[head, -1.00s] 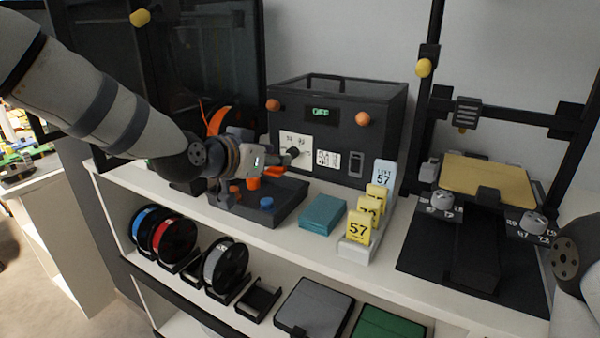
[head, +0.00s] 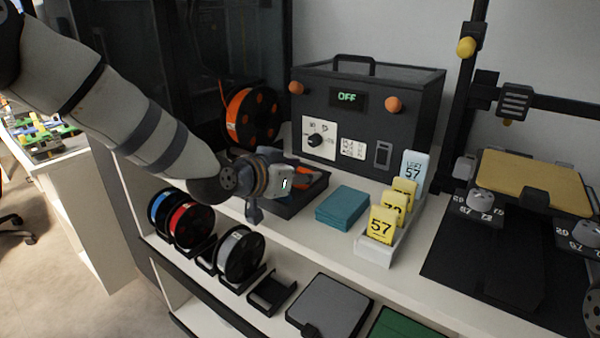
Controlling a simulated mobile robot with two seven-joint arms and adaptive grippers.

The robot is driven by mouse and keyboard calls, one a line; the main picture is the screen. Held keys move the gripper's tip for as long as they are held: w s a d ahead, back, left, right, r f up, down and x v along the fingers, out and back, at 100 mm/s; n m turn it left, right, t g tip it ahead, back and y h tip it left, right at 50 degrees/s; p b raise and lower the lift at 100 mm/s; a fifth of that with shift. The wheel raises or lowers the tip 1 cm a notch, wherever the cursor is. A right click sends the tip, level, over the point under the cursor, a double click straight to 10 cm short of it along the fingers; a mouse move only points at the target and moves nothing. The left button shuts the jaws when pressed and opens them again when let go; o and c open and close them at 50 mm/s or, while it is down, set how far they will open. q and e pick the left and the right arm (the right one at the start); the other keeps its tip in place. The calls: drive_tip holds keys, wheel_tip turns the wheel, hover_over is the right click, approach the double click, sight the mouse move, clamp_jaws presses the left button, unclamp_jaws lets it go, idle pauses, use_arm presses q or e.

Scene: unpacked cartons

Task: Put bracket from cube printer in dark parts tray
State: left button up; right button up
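The dark parts tray (head: 284,209) lies on the white shelf in front of the black box with the OFF display. My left gripper (head: 258,213) hangs over the tray's left front side and hides much of it. Its fingers are small and partly hidden, so I cannot tell whether they are open or shut. An orange piece (head: 316,182) shows at the tray, behind my gripper; I cannot tell if it is the bracket. I cannot single out the cube printer for sure; a dark glass-fronted enclosure (head: 225,50) stands at the back left. My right gripper is out of view.
A teal block (head: 342,207) and a holder with yellow cards (head: 377,250) stand right of the tray. An open-frame printer with a yellow bed (head: 533,181) is at the right. Filament spools (head: 240,254) sit on the lower shelf. An orange spool (head: 252,118) stands behind my arm.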

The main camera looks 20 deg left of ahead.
use_arm(q)
drive_tip(key=shift+r, duration=0.25)
drive_tip(key=p+v, duration=0.2)
drive_tip(key=v, duration=0.9)
drive_tip(key=shift+s+r+p, duration=0.15)
drive_tip(key=shift+r+p, duration=0.05)
drive_tip(key=shift+p, duration=0.1)
drive_tip(key=shift+s+a+f, duration=0.1)
drive_tip(key=shift+s+a, duration=0.05)
drive_tip(key=shift+s, duration=0.2)
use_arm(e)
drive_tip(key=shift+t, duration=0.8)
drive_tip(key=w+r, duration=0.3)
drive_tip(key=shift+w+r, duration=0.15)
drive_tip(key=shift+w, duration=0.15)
use_arm(q)
drive_tip(key=shift+f, duration=0.1)
